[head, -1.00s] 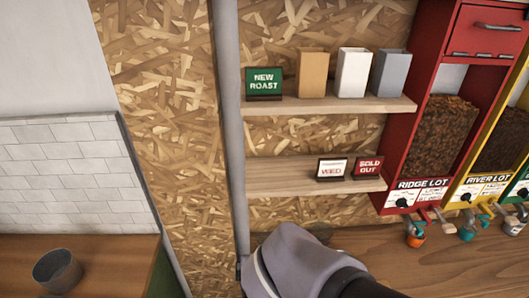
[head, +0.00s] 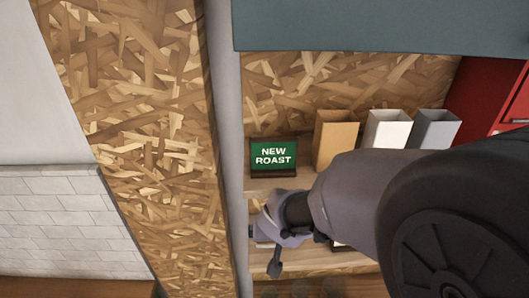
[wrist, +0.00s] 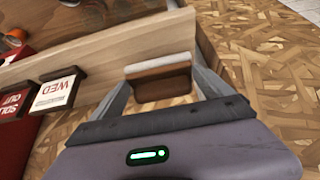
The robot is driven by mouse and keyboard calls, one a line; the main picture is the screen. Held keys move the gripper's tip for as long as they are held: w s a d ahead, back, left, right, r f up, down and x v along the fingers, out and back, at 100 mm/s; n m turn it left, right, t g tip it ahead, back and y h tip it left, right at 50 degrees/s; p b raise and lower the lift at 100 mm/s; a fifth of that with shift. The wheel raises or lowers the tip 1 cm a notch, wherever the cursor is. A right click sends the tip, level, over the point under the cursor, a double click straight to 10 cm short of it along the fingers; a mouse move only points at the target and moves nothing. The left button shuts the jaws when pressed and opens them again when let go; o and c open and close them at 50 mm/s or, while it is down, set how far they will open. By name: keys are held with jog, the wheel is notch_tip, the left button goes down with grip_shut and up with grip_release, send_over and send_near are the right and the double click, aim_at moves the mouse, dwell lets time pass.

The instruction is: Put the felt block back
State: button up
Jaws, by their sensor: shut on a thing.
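The felt block (wrist: 158,80), a brown wooden bar with a pale grey layer along one side, is held between the two fingers of my gripper (wrist: 160,84) in the wrist view. Both fingers meet its ends. In the head view, my gripper (head: 266,250) is in front of the left end of the lower shelf (head: 325,267). My arm covers much of that shelf, and the block is hard to make out there. In the wrist view, the block is near the wooden shelf (wrist: 105,45); I cannot tell whether they touch.
The NEW ROAST sign (head: 273,157) stands on the upper shelf, left of tan (head: 334,140), white (head: 386,133) and grey (head: 433,130) containers. A grey post (head: 226,130) borders the shelves' left.

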jog(key=b+x, duration=0.2)
jog(key=x, duration=0.1)
jog(key=shift+s+d+f, duration=0.15)
jog(key=shift+s+f, duration=0.1)
jog(key=shift+f, duration=0.1)
jog(key=shift+w+f, duration=0.1)
jog(key=shift+f, duration=0.15)
jog(key=shift+w+r, duration=0.15)
jog(key=o, duration=1.1)
jog(key=shift+c, duration=0.2)
